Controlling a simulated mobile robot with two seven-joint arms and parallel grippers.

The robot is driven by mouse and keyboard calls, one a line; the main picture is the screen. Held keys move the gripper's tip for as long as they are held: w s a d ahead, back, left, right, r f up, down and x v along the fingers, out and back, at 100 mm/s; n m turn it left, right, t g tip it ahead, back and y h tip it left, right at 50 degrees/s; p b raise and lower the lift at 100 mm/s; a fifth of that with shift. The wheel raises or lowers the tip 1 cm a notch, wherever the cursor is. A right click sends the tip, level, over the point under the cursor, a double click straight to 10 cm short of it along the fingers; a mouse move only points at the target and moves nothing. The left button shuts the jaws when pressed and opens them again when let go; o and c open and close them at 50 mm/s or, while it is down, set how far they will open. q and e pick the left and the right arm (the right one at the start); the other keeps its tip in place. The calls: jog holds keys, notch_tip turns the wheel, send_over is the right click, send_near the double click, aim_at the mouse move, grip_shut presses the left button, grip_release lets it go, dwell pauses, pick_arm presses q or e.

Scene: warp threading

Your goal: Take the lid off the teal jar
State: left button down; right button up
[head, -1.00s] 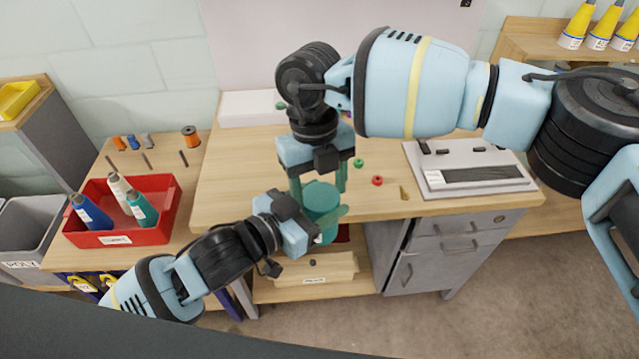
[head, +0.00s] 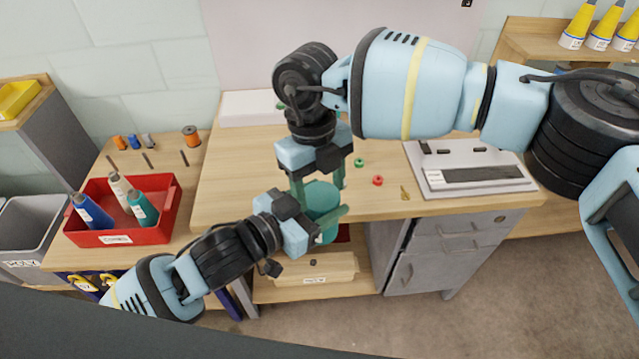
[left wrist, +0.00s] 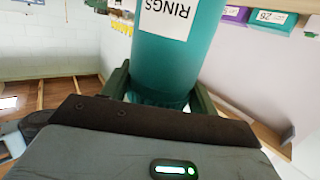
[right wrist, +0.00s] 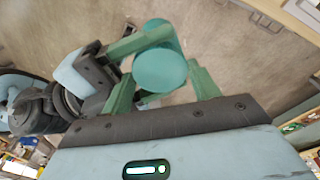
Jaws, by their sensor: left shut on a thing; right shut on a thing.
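The teal jar (head: 322,228) is held in the air in front of the table's front edge. My left gripper (head: 325,220) is shut around its side. In the left wrist view the teal jar (left wrist: 172,62) shows a white label reading RINGS between the fingers. My right gripper (head: 320,178) comes down from above and is shut on the teal lid (head: 319,192). In the right wrist view the round top of the lid (right wrist: 160,70) shows near the fingertips of both grippers. Whether the lid is apart from the jar is hard to tell.
A wooden table (head: 240,180) stands behind, with a green ring (head: 359,162), a red ring (head: 377,180) and a grey device (head: 468,170) on it. A red bin (head: 160,225) with several bottles is at left. A light wooden box (head: 330,272) sits below the jar.

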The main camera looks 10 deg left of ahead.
jog(key=shift+d, duration=0.1)
jog(key=o, duration=1.1)
jog(key=shift+s+a, duration=0.1)
jog(key=shift+a, duration=0.1)
jog(key=shift+r, duration=2.35)
